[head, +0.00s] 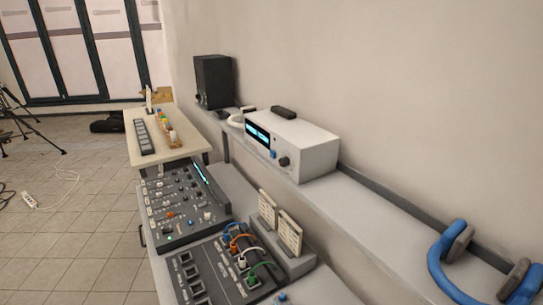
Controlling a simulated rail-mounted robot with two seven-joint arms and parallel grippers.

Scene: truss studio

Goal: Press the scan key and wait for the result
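A white box-shaped unit (310,144) stands on the wall shelf in the head view. Its front face has a lit cyan display (257,133), a small blue control (273,154) and a dark round knob (284,161). The display text is too small to read. I cannot tell which control is the scan key, as no label is legible. Neither of my grippers is in view, and nothing touches the unit.
Below the shelf are a mixing console (183,232) and a patch panel (205,260) with coloured cables. Two cards (268,208) stand beside them. A black speaker (213,81) stands behind the unit; blue headphones (445,275) are at lower right. The shelf between is clear.

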